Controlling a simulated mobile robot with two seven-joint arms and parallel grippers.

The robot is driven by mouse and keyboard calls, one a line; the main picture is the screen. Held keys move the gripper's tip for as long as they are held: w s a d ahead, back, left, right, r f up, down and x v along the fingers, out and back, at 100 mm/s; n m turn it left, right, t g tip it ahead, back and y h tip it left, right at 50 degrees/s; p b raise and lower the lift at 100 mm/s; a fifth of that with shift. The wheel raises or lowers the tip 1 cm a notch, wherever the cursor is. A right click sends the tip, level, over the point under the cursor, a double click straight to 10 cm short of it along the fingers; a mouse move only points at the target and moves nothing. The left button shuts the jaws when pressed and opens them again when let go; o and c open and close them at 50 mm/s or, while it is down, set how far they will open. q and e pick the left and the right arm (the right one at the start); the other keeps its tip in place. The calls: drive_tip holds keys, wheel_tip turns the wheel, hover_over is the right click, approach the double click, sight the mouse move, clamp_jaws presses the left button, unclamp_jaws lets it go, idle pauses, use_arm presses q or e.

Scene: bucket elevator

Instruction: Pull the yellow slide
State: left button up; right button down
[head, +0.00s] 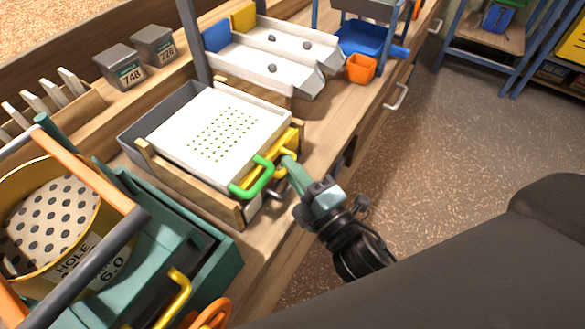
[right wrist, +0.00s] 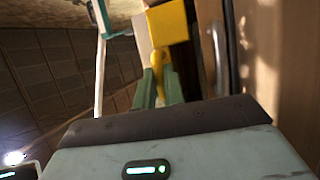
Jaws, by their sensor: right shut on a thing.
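The yellow slide (head: 283,141) sits at the front right of a wooden-framed box, under a white perforated tray (head: 222,124). Its yellow handle sticks out at the front. My right gripper (head: 287,164) is shut on this handle. In the right wrist view, the slide (right wrist: 167,24) lies ahead of the green fingers (right wrist: 160,88), and a yellow part of it shows between them. The fingers hide part of the handle. A green handle (head: 254,179) sits just left of the yellow one. My left gripper is not in view.
A teal machine with a yellow drum (head: 88,242) stands at the lower left. White trays (head: 267,65), an orange cup (head: 360,68) and a blue bin (head: 363,39) stand farther back. Two grey boxes (head: 119,65) sit on the shelf. The floor right of the bench is clear.

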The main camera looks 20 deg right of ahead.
drive_tip(key=shift+s+d, duration=0.45)
drive_tip(key=shift+s, duration=0.1)
drive_tip(key=shift+s+d, duration=0.15)
drive_tip(key=shift+s, duration=0.05)
drive_tip(key=shift+f, duration=0.1)
drive_tip(key=c, duration=1.5)
unclamp_jaws()
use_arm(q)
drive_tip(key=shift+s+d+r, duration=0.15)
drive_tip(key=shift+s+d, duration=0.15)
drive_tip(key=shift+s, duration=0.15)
use_arm(e)
drive_tip(key=shift+s, duration=0.25)
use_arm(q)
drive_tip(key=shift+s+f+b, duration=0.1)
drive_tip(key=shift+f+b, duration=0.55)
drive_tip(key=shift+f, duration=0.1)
use_arm(e)
drive_tip(key=shift+v, duration=3.65)
